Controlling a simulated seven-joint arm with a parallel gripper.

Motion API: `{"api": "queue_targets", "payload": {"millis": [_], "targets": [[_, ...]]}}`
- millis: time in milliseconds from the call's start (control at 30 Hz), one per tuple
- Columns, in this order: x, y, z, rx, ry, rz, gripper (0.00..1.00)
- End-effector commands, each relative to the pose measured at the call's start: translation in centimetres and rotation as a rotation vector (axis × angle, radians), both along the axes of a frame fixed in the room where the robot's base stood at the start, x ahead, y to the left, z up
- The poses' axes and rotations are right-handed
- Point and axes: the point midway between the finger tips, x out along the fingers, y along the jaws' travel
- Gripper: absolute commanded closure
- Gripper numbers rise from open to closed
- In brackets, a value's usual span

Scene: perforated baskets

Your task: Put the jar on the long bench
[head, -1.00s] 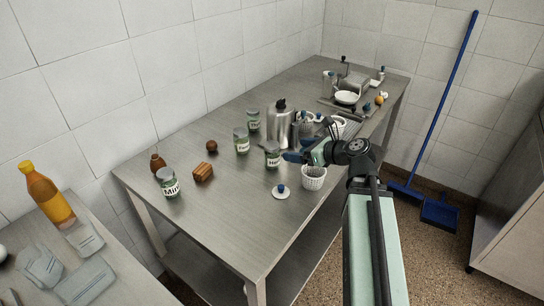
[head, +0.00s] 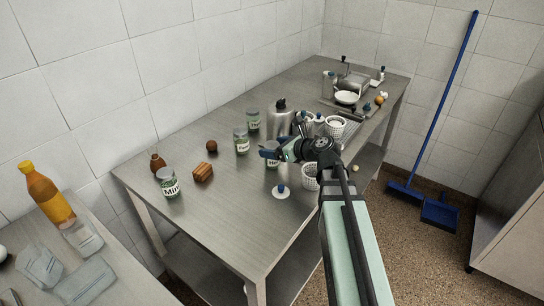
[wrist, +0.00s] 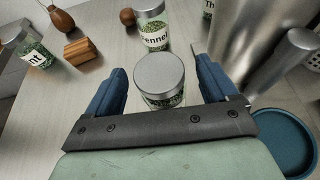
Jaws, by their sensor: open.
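A glass jar with a grey lid and green contents (wrist: 160,78) stands upright between the blue fingers of my gripper (wrist: 161,88) in the wrist view. In the head view this jar (head: 272,161) is partly covered by my gripper (head: 270,152). The gripper is open, with a visible gap on each side of the jar. Its label is hidden in the wrist view. Similar jars stand nearby: a "Fennel" jar (head: 242,140), one more behind it (head: 253,120), and a mint jar (head: 169,182). The long steel bench (head: 225,215) carries them all.
A steel canister (wrist: 255,40) stands close to the right finger. A white perforated basket (head: 310,178) and a white lid with a blue knob (head: 281,192) are near the front edge. A wooden block (head: 203,172) lies left. A second bench (head: 115,270) is at lower left.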

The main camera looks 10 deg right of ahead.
Motion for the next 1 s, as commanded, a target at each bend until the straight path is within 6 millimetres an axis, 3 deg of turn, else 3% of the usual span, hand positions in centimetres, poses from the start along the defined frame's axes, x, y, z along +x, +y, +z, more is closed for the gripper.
{"api": "queue_targets", "payload": {"millis": [200, 500, 1000], "targets": [[2.2, 1.9, -0.8, -0.001, -0.001, 0.000, 0.14], [2.4, 2.2, -1.0, 0.000, 0.000, 0.000, 0.15], [2.4, 2.2, -1.0, 0.000, 0.000, 0.000, 0.63]]}}
